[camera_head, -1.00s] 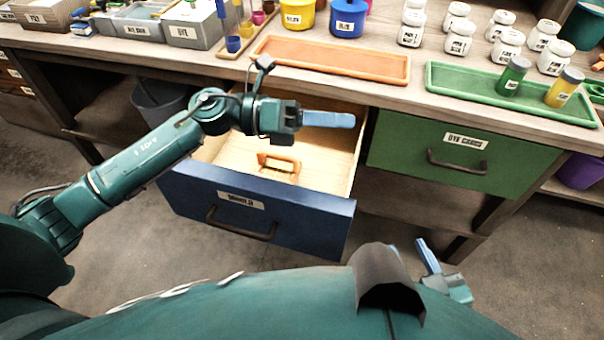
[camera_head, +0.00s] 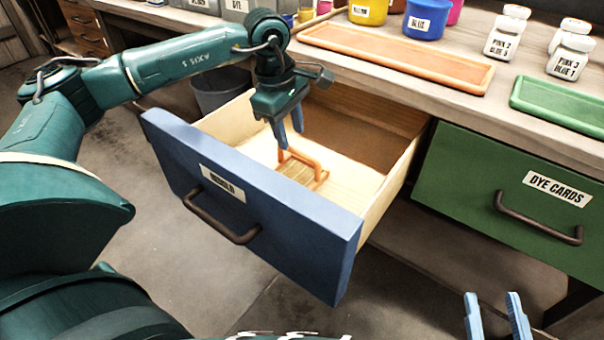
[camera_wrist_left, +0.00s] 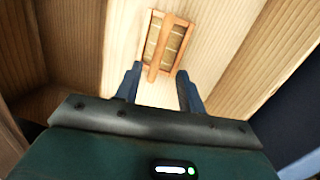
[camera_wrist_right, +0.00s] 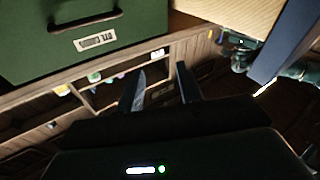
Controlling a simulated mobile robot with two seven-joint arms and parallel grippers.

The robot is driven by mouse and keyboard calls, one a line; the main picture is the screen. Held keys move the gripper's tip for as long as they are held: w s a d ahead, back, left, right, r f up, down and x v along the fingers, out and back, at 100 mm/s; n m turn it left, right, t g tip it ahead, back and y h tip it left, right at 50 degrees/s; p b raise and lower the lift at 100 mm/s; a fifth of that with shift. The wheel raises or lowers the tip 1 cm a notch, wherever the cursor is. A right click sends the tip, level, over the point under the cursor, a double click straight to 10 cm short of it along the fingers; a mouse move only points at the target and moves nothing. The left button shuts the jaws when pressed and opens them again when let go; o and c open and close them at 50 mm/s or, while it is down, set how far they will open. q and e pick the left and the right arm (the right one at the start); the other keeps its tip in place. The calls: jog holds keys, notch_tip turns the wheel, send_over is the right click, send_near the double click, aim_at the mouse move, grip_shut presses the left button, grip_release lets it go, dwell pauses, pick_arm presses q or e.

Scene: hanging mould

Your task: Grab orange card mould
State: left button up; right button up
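The orange card mould (camera_head: 316,173) is a small rectangular frame with a raised handle. It lies on the floor of the open blue-fronted drawer (camera_head: 252,228). My left gripper (camera_head: 288,141) points down into the drawer, just above the mould. The left gripper is open and empty. My right gripper (camera_head: 493,302) is open and empty at the lower right, in front of the green drawer; its spread fingers also show in the right wrist view (camera_wrist_right: 161,78).
The drawer's wooden side walls and blue front surround the mould. The closed green dye cards drawer (camera_head: 520,195) is on the right. On the bench are an orange tray (camera_head: 395,56), a green tray (camera_head: 565,102), white jars (camera_head: 508,35) and a blue pot (camera_head: 425,18).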

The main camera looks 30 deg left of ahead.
aim_at(298, 151)
pick_arm(q)
jog(key=f, duration=0.3)
jog(key=shift+w+d+f+b, duration=0.25)
jog(key=shift+f+b, duration=0.15)
jog(key=f, duration=0.1)
jog(key=f+b, duration=0.1)
jog(key=w+f+b, duration=0.1)
jog(key=f, duration=0.1)
jog(key=shift+d+f, duration=0.1)
jog(key=shift+d, duration=0.25)
jog(key=shift+f, duration=0.35)
jog(key=shift+d, duration=0.1)
grip_shut()
pick_arm(e)
jog(key=shift+w+a+f+m+y, duration=0.1)
jog(key=shift+a+m+y, duration=0.2)
jog(key=shift+m+y, duration=0.1)
